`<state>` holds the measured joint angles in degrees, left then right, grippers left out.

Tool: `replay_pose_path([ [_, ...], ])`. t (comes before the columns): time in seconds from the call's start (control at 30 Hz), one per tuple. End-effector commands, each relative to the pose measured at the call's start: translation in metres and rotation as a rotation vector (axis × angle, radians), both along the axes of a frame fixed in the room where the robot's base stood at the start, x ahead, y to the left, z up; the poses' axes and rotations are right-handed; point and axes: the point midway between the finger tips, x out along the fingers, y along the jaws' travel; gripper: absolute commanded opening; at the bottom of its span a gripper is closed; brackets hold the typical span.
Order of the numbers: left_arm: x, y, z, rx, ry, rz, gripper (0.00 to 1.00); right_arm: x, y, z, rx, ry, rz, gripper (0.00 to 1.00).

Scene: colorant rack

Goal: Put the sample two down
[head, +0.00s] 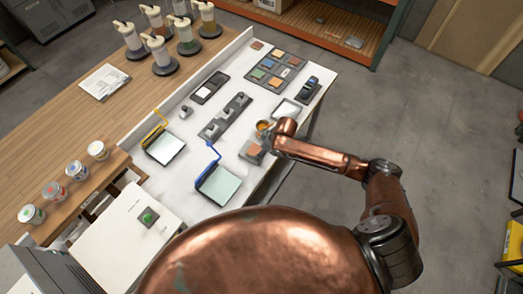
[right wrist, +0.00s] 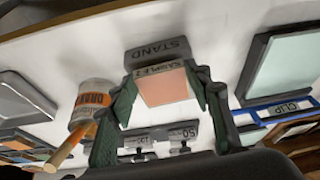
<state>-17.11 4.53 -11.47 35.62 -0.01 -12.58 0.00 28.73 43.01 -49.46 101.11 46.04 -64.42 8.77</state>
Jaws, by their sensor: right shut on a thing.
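Sample two is a flat salmon-orange panel (right wrist: 165,88) labelled SAMPLE 2, between the green-padded fingers of my right gripper (right wrist: 163,84) in the right wrist view. The fingers are shut on its two sides. The grey block marked STAND (right wrist: 158,52) is right behind the sample's labelled edge; whether the sample rests on it I cannot tell. In the head view, the orange sample (head: 254,149) shows at the grey stand (head: 244,155), just below my right gripper (head: 268,140). My left gripper is not in view.
An orange-labelled can (right wrist: 93,98) with a wooden stick stands close beside the gripper. A blue-clipped panel (head: 218,186) and a yellow-clipped panel (head: 164,147) lie nearby, with a weight rack (head: 225,118) behind. White table (head: 195,155) is bare between them.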

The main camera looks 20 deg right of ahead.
Motion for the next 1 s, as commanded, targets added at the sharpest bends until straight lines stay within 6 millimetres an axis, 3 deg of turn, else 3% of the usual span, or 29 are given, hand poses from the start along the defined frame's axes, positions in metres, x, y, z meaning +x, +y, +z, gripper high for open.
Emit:
replay_pose_path([
  [0.4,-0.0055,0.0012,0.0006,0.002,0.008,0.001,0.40,-0.0005,0.0005,-0.0075,0.000,0.000,0.000,0.25],
  [0.43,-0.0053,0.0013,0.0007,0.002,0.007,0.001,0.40,-0.0005,0.0005,-0.0078,0.000,0.000,0.000,0.46],
  [0.6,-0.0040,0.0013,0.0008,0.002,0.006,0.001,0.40,-0.0004,0.0004,-0.0073,0.000,0.000,0.000,0.58],
  [0.7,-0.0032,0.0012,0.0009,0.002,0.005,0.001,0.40,-0.0004,0.0003,-0.0072,0.000,0.000,0.000,0.63],
  [1.0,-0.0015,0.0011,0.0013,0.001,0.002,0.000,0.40,0.0000,0.0003,-0.0040,0.000,-0.002,0.001,0.63],
])
